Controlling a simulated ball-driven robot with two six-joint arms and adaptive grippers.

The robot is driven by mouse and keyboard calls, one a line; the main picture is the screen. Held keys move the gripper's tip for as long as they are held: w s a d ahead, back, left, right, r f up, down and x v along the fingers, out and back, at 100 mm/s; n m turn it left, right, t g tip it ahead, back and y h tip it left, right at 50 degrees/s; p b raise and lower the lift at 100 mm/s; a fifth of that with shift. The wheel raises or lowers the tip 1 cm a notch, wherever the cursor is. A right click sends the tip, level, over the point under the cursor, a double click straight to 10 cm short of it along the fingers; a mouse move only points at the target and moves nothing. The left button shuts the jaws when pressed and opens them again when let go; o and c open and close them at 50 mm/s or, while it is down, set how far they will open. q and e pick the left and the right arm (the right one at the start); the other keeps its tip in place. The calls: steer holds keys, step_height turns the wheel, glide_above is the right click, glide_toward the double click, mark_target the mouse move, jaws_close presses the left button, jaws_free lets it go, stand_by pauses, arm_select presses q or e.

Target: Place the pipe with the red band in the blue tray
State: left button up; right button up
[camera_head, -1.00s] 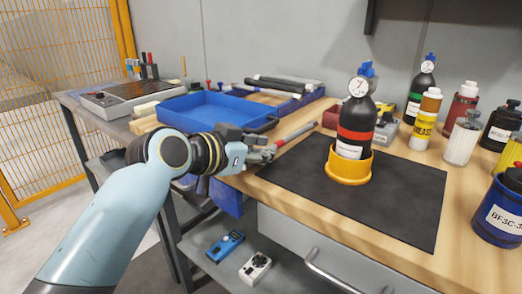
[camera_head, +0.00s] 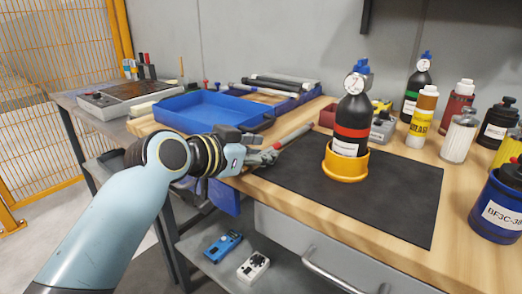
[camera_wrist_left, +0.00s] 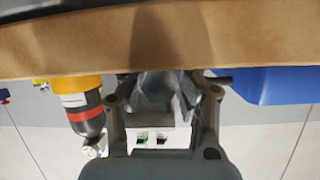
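The pipe with the red band (camera_head: 296,136) lies slanted on the wooden workbench, its near end at my left gripper and its far end toward the back. Its reddish part shows near the gripper. My left gripper (camera_head: 266,156) is at the bench's front edge, at the pipe's near end. In the left wrist view the gripper's fingers (camera_wrist_left: 163,92) stand apart; I cannot make out the pipe clearly between them. The blue tray (camera_head: 205,110) sits on the bench behind my left arm, its bare floor visible. My right gripper is out of view.
A dark bottle with a red band (camera_head: 352,122) stands in a yellow holder (camera_head: 346,166) on a black mat (camera_head: 400,195), right of the gripper. Several bottles crowd the right. A blue bin with dark rods (camera_head: 290,100) is behind the tray. A shelf lies below.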

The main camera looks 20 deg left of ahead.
arm_select(q)
steer(key=shift+s+a+f, duration=0.1)
steer(key=shift+s+f, duration=0.05)
steer(key=shift+f, duration=0.25)
steer(key=shift+a+r+p, duration=0.1)
steer(key=shift+r+p, duration=0.3)
steer(key=shift+r, duration=0.15)
steer(key=p+v, duration=0.1)
steer(key=v, duration=1.1)
steer(key=shift+p, duration=0.3)
